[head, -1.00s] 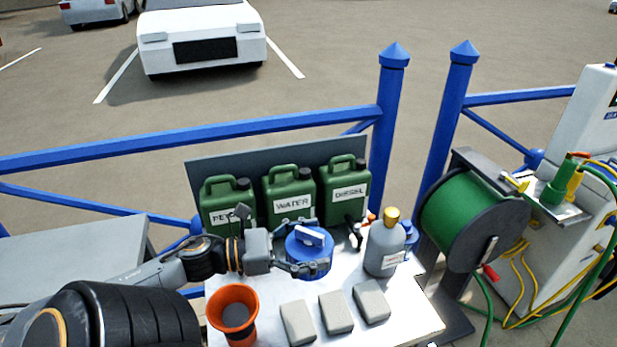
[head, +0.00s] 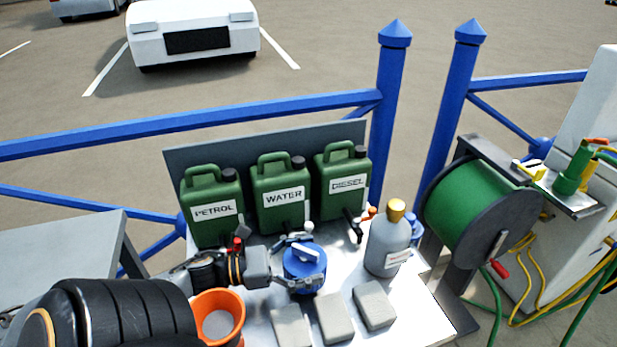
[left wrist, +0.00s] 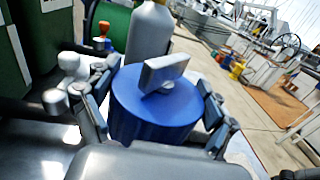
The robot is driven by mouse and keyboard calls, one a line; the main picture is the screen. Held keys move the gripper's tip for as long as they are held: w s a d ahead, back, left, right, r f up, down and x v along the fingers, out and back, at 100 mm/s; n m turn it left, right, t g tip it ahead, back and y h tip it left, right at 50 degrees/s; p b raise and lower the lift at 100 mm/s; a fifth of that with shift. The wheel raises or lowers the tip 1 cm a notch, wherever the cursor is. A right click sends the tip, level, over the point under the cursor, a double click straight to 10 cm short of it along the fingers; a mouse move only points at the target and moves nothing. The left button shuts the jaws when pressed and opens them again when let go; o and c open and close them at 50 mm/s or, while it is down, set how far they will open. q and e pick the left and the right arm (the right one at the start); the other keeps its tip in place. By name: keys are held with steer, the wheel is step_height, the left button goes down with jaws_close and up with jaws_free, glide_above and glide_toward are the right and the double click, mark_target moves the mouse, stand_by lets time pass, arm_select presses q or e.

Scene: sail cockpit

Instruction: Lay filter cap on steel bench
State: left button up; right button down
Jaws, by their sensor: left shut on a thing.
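The filter cap (head: 304,268) is a blue round cap with a raised grip bar on top. My left gripper (head: 303,270) is shut on it, one finger on each side. The cap is upright, just over or on the steel bench (head: 262,328); whether it touches the bench I cannot tell. In the left wrist view the cap (left wrist: 157,103) fills the middle, between the fingers of the left gripper (left wrist: 155,112). My right gripper is in neither view.
Green jerrycans for petrol (head: 212,207), water (head: 279,193) and diesel (head: 342,181) stand behind. A grey bottle (head: 388,247) is right of the cap. An orange funnel (head: 219,315) is at left front, and grey blocks (head: 336,318) lie in front. A hose reel (head: 475,215) stands at right.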

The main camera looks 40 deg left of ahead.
mark_target(309, 269)
arm_select(q)
steer(key=shift+f, duration=1.75)
steer(key=shift+f+b, duration=0.1)
steer(key=shift+b, duration=0.2)
steer(key=o, duration=1.1)
